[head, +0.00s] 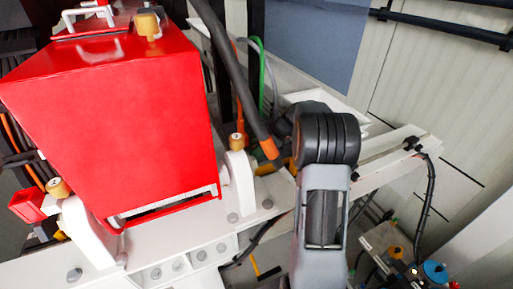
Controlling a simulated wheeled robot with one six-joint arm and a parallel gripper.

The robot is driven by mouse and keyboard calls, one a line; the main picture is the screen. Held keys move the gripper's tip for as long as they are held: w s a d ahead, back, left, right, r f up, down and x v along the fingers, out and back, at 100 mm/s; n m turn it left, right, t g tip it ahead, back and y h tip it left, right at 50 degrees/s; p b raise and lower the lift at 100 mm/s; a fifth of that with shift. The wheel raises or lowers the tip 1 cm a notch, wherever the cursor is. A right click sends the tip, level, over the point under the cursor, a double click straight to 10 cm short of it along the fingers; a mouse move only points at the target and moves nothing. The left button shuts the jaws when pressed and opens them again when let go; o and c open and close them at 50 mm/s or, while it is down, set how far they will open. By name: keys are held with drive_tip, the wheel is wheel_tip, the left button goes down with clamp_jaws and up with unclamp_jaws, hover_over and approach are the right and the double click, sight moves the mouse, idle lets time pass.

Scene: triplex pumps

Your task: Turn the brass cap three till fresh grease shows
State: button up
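Three brass caps show in the head view. One cap (148,25) stands on top of the red housing at the upper left. One cap (58,188) tops a white bracket at the lower left. One cap (237,142) tops a white bracket just right of the red housing. Each has a mark too small to read, so I cannot tell which is number three. No fresh grease can be made out at any cap. My arm's black joint is right of the nearest cap, apart from it in the picture. My gripper's fingers cannot be seen.
The red housing (120,110) fills the left on a white bolted frame (190,245). A thick black hose with an orange end (269,148) hangs between the right-hand cap and my arm. A white beam (395,160) runs to the right. Coloured fittings (396,253) stand at lower right.

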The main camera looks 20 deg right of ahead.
drive_tip(key=c, duration=0.6)
drive_tip(key=m+t+h, duration=0.2)
drive_tip(key=m+t, duration=0.1)
drive_tip(key=m, duration=0.2)
drive_tip(key=shift+m+t+h+p, duration=0.3)
drive_tip(key=shift+m+t+h, duration=0.6)
drive_tip(key=shift+m+h, duration=0.9)
drive_tip(key=shift+m, duration=0.5)
drive_tip(key=o, duration=0.9)
drive_tip(key=shift+o, duration=0.2)
drive_tip(key=shift+y, duration=0.3)
